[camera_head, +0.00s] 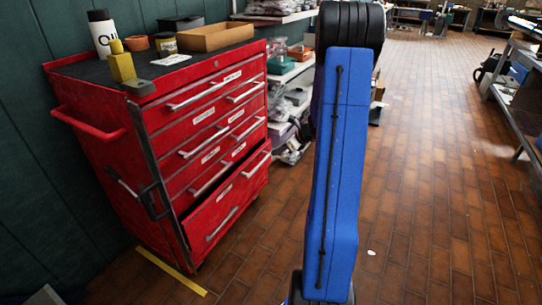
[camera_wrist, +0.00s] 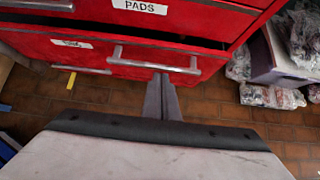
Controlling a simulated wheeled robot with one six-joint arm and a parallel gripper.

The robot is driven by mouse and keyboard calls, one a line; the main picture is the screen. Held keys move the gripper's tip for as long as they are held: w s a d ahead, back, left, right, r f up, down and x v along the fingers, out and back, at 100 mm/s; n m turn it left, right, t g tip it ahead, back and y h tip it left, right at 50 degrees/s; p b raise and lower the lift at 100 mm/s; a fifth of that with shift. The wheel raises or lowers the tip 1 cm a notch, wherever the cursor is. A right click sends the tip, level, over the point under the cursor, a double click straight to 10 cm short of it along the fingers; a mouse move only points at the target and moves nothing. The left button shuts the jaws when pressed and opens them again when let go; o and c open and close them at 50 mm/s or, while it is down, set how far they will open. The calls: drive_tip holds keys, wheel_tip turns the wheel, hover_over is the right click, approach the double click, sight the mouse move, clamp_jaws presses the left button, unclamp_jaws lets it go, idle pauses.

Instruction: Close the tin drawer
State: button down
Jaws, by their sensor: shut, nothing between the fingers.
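The red tool cabinet (camera_head: 105,172) stands at left in the head view. Its bottom drawer (camera_head: 232,205) sticks out past the drawers above, and it also shows in the wrist view (camera_wrist: 85,55) with a dark gap along its top edge. I cannot read the small label (camera_wrist: 70,43) on its front. A silver bar handle (camera_wrist: 150,62) crosses that front. My gripper (camera_wrist: 161,78) is shut and empty. Its fingertips are just below the handle in the wrist view; I cannot tell whether they touch. My gripper is not visible in the head view.
A drawer labelled PADS (camera_wrist: 138,6) sits above. Bottles, a tray (camera_head: 216,37) and small items stand on the cabinet top. Wrapped goods (camera_wrist: 272,97) and shelves are to the right of the cabinet. The tiled floor (camera_head: 440,200) at right is clear.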

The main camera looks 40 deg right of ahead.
drive_tip(key=shift+s+d+r, duration=0.15)
drive_tip(key=shift+s+r, duration=0.15)
drive_tip(key=shift+r, duration=0.1)
drive_tip(key=c, duration=2.2)
unclamp_jaws()
drive_tip(key=shift+s+r, duration=0.1)
drive_tip(key=shift+s, duration=0.05)
drive_tip(key=o, duration=0.4)
drive_tip(key=shift+s+f, duration=0.15)
drive_tip(key=shift+f, duration=0.1)
drive_tip(key=m+t+y, duration=0.3)
drive_tip(key=m+y, duration=0.1)
drive_tip(key=m, duration=0.4)
approach(261, 165)
drive_tip(key=s+a, duration=0.2)
drive_tip(key=s, duration=0.1)
drive_tip(key=s+d+f+m+t, duration=0.4)
drive_tip(key=s+m+t, duration=0.1)
drive_tip(key=m, duration=0.5)
drive_tip(key=shift+h, duration=0.3)
drive_tip(key=x, duration=1.8)
drive_tip(key=shift+r, duration=0.35)
clamp_jaws()
